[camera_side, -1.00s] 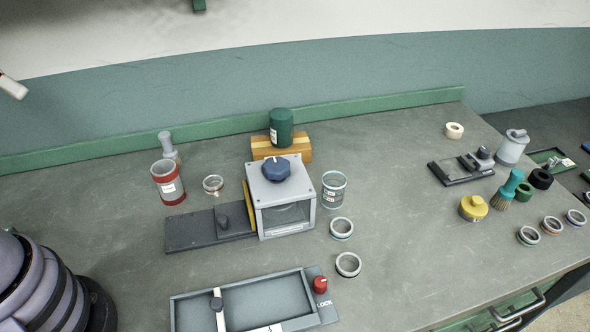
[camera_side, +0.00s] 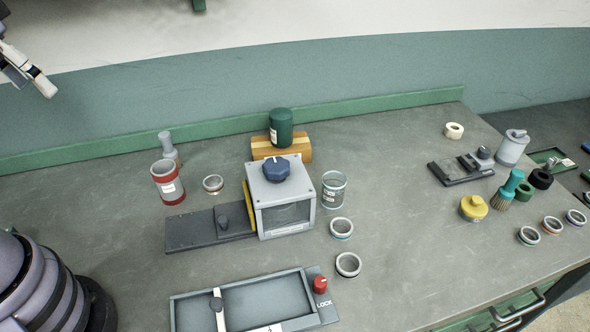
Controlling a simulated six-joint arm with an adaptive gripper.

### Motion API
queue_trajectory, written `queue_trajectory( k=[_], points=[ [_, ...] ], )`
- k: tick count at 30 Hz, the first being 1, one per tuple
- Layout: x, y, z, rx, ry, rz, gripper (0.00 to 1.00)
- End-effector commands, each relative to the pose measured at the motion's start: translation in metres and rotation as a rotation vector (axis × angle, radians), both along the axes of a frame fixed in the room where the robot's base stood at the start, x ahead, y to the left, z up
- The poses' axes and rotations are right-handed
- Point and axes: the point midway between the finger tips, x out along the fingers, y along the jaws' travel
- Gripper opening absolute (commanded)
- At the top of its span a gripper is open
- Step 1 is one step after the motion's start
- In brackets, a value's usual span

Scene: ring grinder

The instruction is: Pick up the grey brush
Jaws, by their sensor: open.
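A grey upright piece (camera_side: 166,143), which looks like the grey brush, stands at the back left of the bench. Its lower part is partly hidden behind the red-and-white cup (camera_side: 168,184), so I cannot see any bristles. My gripper (camera_side: 39,80) is open at the upper left edge of the picture, partly out of view. It is above and left of the grey piece, well apart from it, and nothing shows in it.
A grey grinder box (camera_side: 284,207) with a blue knob stands mid-bench, before a green bottle (camera_side: 281,127) on a wooden block. A clear glass (camera_side: 334,188), several rings and a tray (camera_side: 180,314) are near. A teal brush (camera_side: 511,187) stands right.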

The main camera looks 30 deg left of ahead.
Motion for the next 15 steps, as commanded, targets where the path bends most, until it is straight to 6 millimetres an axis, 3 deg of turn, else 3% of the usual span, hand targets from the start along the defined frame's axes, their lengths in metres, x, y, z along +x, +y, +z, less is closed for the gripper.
queue_trajectory(
  k=[6, 11, 15],
  points=[
    [0.051, 0.028, -0.055, 0.082, 0.297, 0.197, 0.60],
    [0.076, 0.049, -0.109, 0.174, 0.486, 0.323, 0.60],
    [0.087, 0.067, -0.164, 0.267, 0.628, 0.414, 0.60]
  ],
)
